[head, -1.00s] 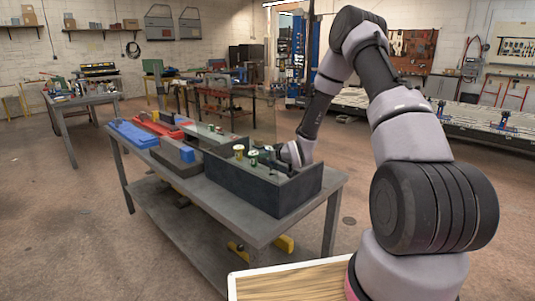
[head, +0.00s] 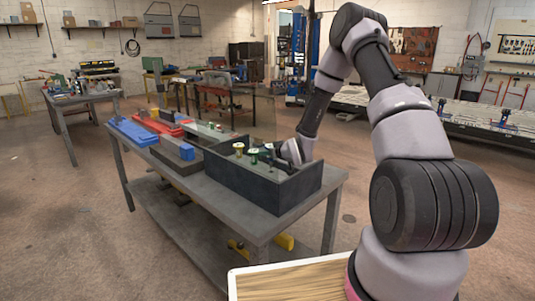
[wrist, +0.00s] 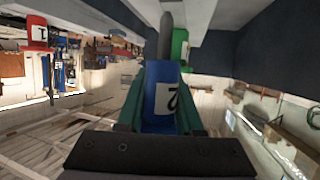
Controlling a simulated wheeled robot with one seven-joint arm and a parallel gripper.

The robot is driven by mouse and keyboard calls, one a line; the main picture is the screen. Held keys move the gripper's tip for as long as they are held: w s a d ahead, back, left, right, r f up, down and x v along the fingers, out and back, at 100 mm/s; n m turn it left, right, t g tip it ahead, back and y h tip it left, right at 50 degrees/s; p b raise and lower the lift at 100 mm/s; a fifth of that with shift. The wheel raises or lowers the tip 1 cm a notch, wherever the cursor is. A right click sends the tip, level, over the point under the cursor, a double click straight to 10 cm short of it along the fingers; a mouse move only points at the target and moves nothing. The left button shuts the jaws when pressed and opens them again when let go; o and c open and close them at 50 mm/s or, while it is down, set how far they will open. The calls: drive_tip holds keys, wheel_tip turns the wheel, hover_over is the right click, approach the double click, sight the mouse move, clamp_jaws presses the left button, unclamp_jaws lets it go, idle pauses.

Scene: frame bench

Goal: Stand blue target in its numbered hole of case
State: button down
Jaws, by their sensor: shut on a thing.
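In the wrist view the blue target (wrist: 158,122) sits between the green fingers of my gripper (wrist: 160,100). The gripper is shut on it, and a white label with a dark numeral, seemingly a 2, faces the camera. A dark rod-like part shows beyond its far end. In the head view my gripper (head: 270,155) is low at the dark case (head: 250,182), largely hidden by the wrist and the case wall. The holes in the case cannot be seen, nor whether the target is inside one.
In the wrist view a green labelled piece (wrist: 180,46) is close behind the blue target, and a red labelled piece (wrist: 37,33) is at upper left. In the head view a dark box with a blue block (head: 187,152), a blue tray (head: 130,131) and a red tray (head: 160,122) share the bench.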

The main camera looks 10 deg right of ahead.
drive_tip(key=shift+f, duration=1.8)
drive_tip(key=shift+f, duration=0.15)
